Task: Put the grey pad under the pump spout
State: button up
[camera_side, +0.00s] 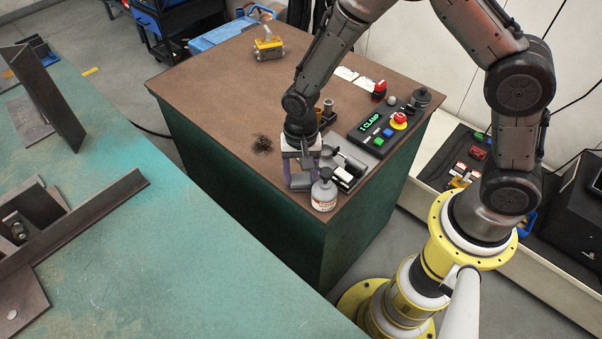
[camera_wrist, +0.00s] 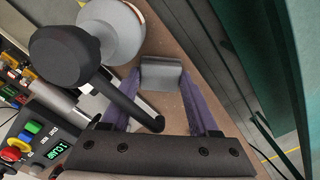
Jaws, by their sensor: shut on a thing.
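The grey pad (camera_wrist: 161,74) sits between the purple fingertips of my gripper (camera_wrist: 160,80) in the wrist view, and the jaws are shut on it. The pump bottle (camera_wrist: 122,28) stands to the left of the fingers, with a dark round pump head (camera_wrist: 68,56). Its dark spout (camera_wrist: 132,104) reaches across between the fingers, nearer the camera than the pad. In the side view, my gripper (camera_side: 299,186) is low near the table's front corner, just left of the white pump bottle (camera_side: 324,196). I cannot tell there whether the pad touches the table.
A control box (camera_side: 377,131) with coloured buttons and a green display lies right of my gripper. Small cylinders (camera_side: 328,106) stand behind it. A dark bristly patch (camera_side: 262,144) lies to the left, and a yellow-topped block (camera_side: 268,48) at the back. The brown tabletop's (camera_side: 215,95) left side is clear.

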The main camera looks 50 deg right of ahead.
jog(key=shift+f, duration=0.15)
jog(key=o, duration=1.3)
jog(key=shift+o, duration=0.2)
notch_tip(320, 180, up, 12)
jog(key=shift+r, duration=0.25)
